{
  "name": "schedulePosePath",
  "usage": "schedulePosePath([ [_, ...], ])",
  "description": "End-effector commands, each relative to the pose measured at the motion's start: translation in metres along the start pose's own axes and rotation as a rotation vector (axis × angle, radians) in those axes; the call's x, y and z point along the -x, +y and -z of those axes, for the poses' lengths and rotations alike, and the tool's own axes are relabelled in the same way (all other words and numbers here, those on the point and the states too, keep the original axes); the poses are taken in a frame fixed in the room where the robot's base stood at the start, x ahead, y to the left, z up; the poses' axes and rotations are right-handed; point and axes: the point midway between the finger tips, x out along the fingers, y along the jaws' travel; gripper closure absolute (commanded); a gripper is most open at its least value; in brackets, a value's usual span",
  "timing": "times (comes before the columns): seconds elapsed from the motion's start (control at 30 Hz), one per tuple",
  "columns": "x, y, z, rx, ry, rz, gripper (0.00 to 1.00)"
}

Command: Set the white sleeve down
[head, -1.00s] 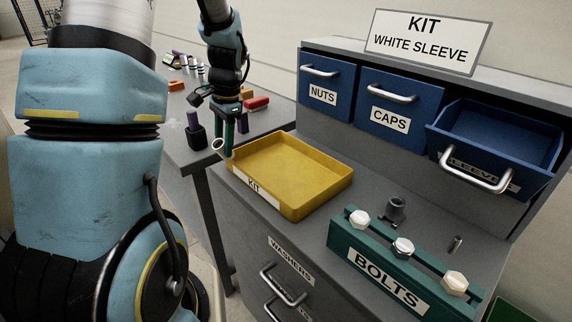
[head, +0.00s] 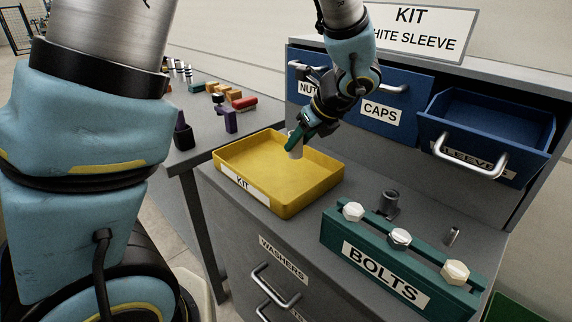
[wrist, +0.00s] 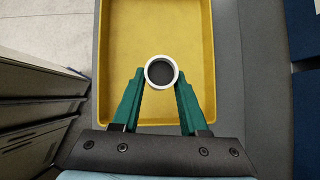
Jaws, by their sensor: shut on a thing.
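The white sleeve (head: 295,150) is a short hollow tube. My gripper (head: 298,138) is shut on it and holds it over the yellow kit tray (head: 285,206). In the wrist view the sleeve's round open end (wrist: 161,72) sits between the green fingertips (wrist: 160,84), with the yellow tray floor (wrist: 160,28) around it. I cannot tell whether the sleeve's lower end touches the tray floor. The tray looks empty otherwise, and its front carries a KIT label.
A green BOLTS rack (head: 390,262) with several bolts stands right of the tray, with a dark grey part (head: 389,203) behind it. The SLEEVES drawer (head: 485,140) is open. The KIT WHITE SLEEVE sign (head: 418,30) stands on top. Coloured items lie on the left bench (head: 205,125).

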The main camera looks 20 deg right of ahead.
Motion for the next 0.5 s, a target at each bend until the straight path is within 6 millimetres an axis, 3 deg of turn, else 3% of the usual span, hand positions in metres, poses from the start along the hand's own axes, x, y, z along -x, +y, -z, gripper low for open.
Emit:
schedulePosePath([
  [0.13,-0.023,0.001,0.017,-0.004,0.001,-0.005,1.00],
  [0.5,-0.059,0.001,0.042,0.001,0.001,-0.005,1.00],
])
